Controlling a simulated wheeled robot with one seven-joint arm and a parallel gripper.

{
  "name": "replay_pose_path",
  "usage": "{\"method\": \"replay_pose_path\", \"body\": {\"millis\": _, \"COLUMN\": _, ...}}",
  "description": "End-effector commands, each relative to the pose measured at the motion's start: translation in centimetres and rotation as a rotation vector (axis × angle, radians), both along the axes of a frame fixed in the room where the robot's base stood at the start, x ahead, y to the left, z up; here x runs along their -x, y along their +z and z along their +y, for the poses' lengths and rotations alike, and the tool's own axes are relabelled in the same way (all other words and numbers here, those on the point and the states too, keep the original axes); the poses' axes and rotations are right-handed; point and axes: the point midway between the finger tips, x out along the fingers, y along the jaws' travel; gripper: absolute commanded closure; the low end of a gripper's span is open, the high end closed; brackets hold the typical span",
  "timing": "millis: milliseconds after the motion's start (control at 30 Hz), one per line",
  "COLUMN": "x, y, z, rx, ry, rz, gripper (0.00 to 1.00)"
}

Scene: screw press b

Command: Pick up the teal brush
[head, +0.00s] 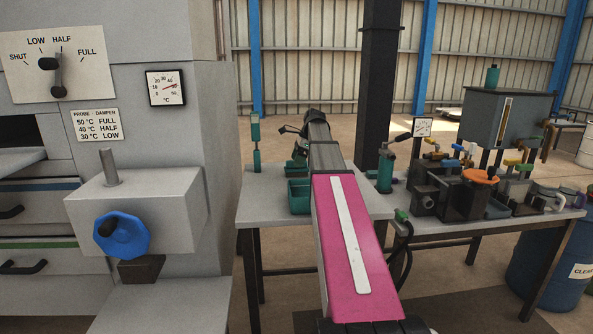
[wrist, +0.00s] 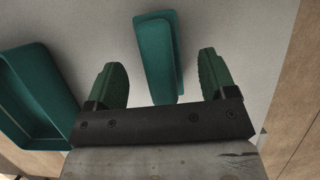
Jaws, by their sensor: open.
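A long teal piece (wrist: 158,50), which I take for the teal brush, shows in the wrist view on a pale grey surface. My gripper (wrist: 157,66) is open, with one green finger on each side of the piece and clear gaps between. The fingers do not touch it. I cannot tell how far below the fingertips it lies. In the head view my own pink arm reaches over the grey table (head: 269,216), and I cannot make out the brush there.
A teal tray (wrist: 38,100) lies left of the gripper, and also shows in the head view (head: 299,196). A teal stand (head: 256,145) rises behind it. Valves and an orange handwheel (head: 481,176) crowd the right table. A grey press with a blue knob (head: 122,235) stands left.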

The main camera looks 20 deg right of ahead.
Motion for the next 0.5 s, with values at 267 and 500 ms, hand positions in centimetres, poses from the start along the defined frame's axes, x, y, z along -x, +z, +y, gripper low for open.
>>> {"method": "replay_pose_path", "body": {"millis": 267, "x": -0.2, "y": -2.9, "z": 1.1, "rx": 0.0, "ry": 0.0, "rz": 0.0, "gripper": 0.22}}
{"method": "replay_pose_path", "body": {"millis": 500, "x": -0.2, "y": -2.9, "z": 1.1, "rx": 0.0, "ry": 0.0, "rz": 0.0, "gripper": 0.39}}
